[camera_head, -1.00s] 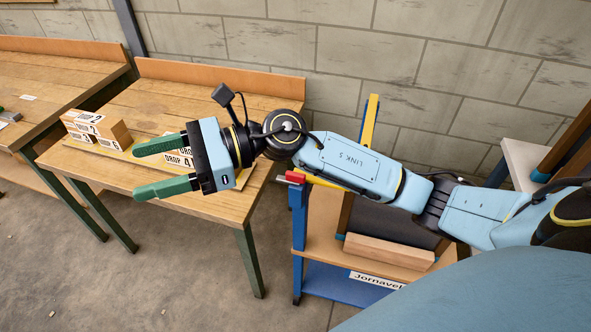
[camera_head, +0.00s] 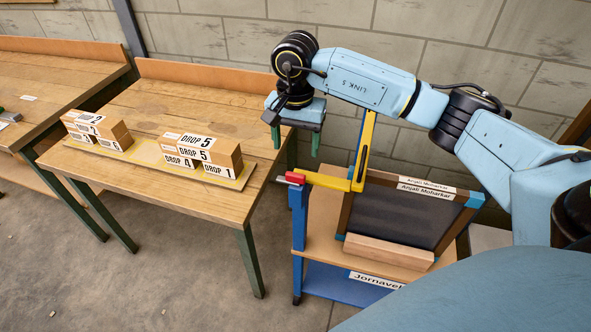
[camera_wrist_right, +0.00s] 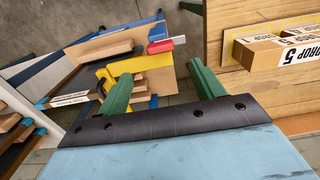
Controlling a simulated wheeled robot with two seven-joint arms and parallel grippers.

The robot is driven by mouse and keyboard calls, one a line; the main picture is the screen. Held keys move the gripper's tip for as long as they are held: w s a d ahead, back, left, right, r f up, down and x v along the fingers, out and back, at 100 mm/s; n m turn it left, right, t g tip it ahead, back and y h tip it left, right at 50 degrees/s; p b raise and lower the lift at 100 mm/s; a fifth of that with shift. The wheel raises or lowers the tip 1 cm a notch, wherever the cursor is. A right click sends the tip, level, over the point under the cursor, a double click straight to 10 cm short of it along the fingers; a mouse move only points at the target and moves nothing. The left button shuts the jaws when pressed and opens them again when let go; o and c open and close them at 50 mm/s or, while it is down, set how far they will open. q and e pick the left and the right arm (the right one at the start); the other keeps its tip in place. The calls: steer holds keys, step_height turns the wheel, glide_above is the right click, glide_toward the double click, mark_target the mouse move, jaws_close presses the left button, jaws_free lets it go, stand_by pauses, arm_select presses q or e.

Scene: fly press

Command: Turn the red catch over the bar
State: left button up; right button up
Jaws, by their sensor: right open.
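The small red catch (camera_head: 295,177) with a grey end sits on top of the blue post (camera_head: 299,225) at the stand's left corner. The yellow bar (camera_head: 326,181) lies level, its left end at the catch; the catch points left, away from the bar. A yellow arm (camera_head: 364,146) rises at the bar's right end. My right gripper (camera_head: 296,142) is open and empty above the catch, its fingers pointing down. The right wrist view shows the catch (camera_wrist_right: 160,46) ahead of the open fingers (camera_wrist_right: 160,70), with the yellow bar (camera_wrist_right: 140,66) partly behind the left finger. My left gripper is out of view.
A wooden table (camera_head: 200,205) stands left of the stand, with cartons marked DROP (camera_head: 205,152) on it. A dark framed panel (camera_head: 405,215) leans in the stand behind a wooden block (camera_head: 388,251). A block wall is behind.

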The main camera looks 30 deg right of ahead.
mark_target(296, 174)
step_height(296, 174, down, 9)
steer(key=shift+f+p, duration=0.1)
steer(key=shift+p, duration=0.2)
steer(key=c, duration=1)
